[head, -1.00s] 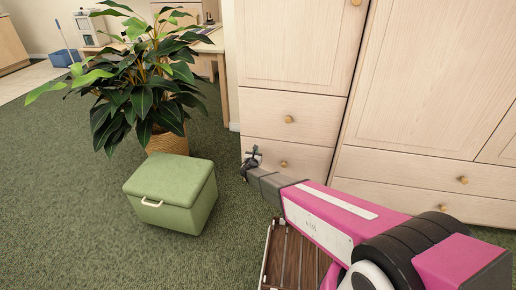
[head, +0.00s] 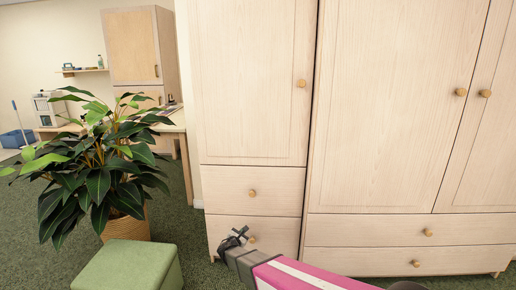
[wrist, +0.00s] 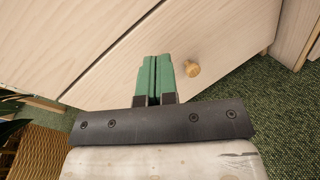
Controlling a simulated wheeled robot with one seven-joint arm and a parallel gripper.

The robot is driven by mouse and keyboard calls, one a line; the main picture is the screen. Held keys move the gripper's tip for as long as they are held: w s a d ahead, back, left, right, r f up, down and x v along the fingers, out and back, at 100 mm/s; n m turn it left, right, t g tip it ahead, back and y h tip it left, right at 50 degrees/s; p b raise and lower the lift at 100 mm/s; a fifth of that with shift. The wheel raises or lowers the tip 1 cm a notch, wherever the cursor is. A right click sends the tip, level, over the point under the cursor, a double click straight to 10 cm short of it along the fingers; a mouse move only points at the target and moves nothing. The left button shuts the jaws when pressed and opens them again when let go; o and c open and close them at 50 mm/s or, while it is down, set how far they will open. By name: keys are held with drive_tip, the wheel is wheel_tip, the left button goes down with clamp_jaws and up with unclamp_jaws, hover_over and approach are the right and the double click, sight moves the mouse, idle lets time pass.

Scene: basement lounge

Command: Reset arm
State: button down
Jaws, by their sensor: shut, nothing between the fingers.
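My gripper (head: 236,237) is at the lower middle of the head view, in front of the lower drawers of a pale wood wardrobe (head: 255,110). My pink arm reaches up to it from the bottom edge. In the wrist view, the two green fingers of my gripper (wrist: 155,62) lie side by side, shut and empty. A round wooden knob (wrist: 192,69) shows just right of the fingertips, on a drawer front; I cannot tell how far the fingers are from it.
A leafy plant (head: 98,180) in a woven basket (head: 126,224) stands at left. A green storage stool (head: 128,266) is at the bottom, left of my gripper. A desk (head: 178,125) and a wall cabinet (head: 133,48) are behind. Green carpet is open at far left.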

drive_tip(key=s+d+r+m+g+h, duration=0.1)
drive_tip(key=s+d+r+m+g, duration=0.1)
drive_tip(key=s+d+m+g, duration=0.45)
drive_tip(key=s+d+r+m+g+h, duration=0.1)
drive_tip(key=d+r+m, duration=0.25)
drive_tip(key=d, duration=0.55)
drive_tip(key=s+d+r+m+g, duration=0.1)
drive_tip(key=s+d+m+g, duration=0.2)
drive_tip(key=d+m, duration=0.4)
drive_tip(key=s+d+r+m+g+y, duration=0.2)
drive_tip(key=s+r+m+y, duration=0.1)
drive_tip(key=s, duration=0.4)
drive_tip(key=s+d+r+m+g+y, duration=0.3)
drive_tip(key=s+r+m+y, duration=0.1)
drive_tip(key=s+m+y, duration=0.1)
drive_tip(key=s+m, duration=0.1)
drive_tip(key=m, duration=0.1)
drive_tip(key=shift+s+d+m, duration=0.25)
drive_tip(key=shift+s+m, duration=0.05)
drive_tip(key=shift+s, duration=0.05)
